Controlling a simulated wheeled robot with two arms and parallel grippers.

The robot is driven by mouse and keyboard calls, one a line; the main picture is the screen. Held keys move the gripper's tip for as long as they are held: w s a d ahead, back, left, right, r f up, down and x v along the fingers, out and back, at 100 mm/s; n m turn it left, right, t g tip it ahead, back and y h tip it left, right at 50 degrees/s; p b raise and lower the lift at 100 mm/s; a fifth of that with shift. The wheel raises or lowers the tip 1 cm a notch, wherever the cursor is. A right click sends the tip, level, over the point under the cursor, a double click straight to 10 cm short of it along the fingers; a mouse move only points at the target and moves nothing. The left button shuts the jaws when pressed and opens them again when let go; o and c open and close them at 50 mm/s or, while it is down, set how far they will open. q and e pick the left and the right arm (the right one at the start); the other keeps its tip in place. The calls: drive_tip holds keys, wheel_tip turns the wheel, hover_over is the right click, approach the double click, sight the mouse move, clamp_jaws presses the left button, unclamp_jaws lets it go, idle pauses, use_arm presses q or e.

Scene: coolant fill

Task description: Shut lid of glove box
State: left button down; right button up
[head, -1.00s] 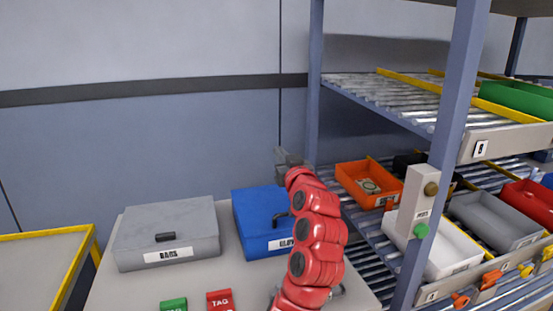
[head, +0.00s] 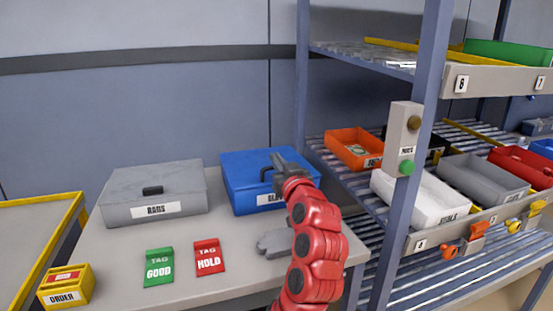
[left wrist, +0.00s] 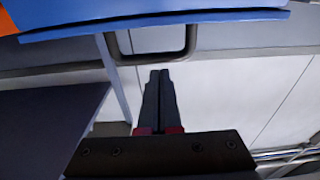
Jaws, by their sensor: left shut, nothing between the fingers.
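The blue glove box (head: 240,172) stands at the back of the table, its label partly hidden by my arm. Its lid looks flat on the box, with a dark loop handle (head: 265,174) at the front. In the left wrist view, the blue edge (left wrist: 150,24) runs along the top and the handle (left wrist: 190,42) shows below it. My left gripper (head: 275,158) is shut and empty over the right part of the box; its closed fingertips (left wrist: 159,72) point towards the handle, and contact cannot be told. My right gripper is not in view.
A grey rags box (head: 125,188) stands to the left. Green (head: 159,266) and red (head: 208,256) tag holders and a grey glove (head: 274,243) lie in front. A shelf post (head: 303,80) and bin rack stand to the right, with an orange bin (head: 345,152).

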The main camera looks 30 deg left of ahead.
use_arm(q)
drive_tip(key=shift+f, duration=0.1)
idle(0.4)
drive_tip(key=v, duration=1.7)
drive_tip(key=shift+d, duration=0.2)
drive_tip(key=shift+s, duration=0.2)
